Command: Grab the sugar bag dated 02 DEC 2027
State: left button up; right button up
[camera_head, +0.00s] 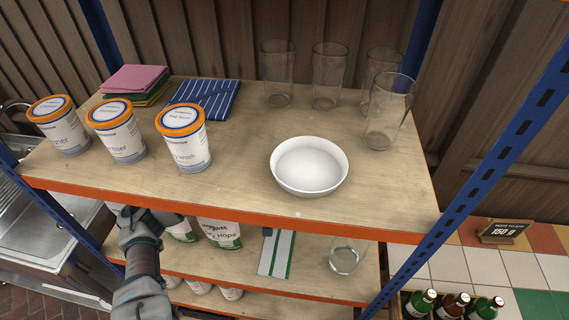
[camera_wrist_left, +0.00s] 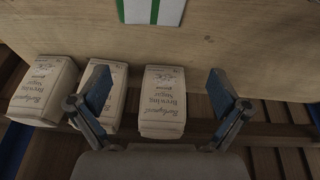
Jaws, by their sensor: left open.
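In the left wrist view, three pale paper bags of brewing sugar stand in a row: a left bag (camera_wrist_left: 44,90), a middle bag (camera_wrist_left: 112,97) and a right bag (camera_wrist_left: 163,102). Their print is upside down in this view. Small marks show on them, but I cannot read a date on any bag. My left gripper (camera_wrist_left: 157,82) is open and empty, its fingers on either side of the right bag in the picture; the left finger partly covers the middle bag. In the head view my left gripper (camera_head: 150,217) is at the shelf's left, below the top board. My right gripper is out of view.
The top shelf (camera_head: 235,130) holds labelled tubs (camera_head: 125,140), cloths (camera_head: 204,97), a white bowl (camera_head: 309,165) and several glasses (camera_head: 328,75). Its orange front edge is above the lower shelves.

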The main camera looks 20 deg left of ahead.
pick_arm(q)
jog(key=w+a+p, duration=0.1)
jog(key=w+a, duration=0.1)
jog(key=w, duration=0.5)
jog(key=w+a+f+p, duration=0.1)
jog(key=w+a, duration=0.2)
jog(key=w, duration=0.4)
jog(key=shift+w+f+y+p, duration=0.2)
jog(key=shift+f+y+p, duration=0.05)
jog(key=shift+y+p, duration=0.15)
jog(key=shift+a, duration=0.1)
jog(key=c, duration=1.4)
jog(key=shift+r+t, duration=0.1)
jog(key=shift+t, duration=0.2)
jog(key=shift+c, duration=0.5)
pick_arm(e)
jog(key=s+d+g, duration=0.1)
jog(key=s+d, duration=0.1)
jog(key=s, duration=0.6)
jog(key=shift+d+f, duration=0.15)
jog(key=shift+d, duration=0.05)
pick_arm(q)
jog(key=shift+r, duration=0.3)
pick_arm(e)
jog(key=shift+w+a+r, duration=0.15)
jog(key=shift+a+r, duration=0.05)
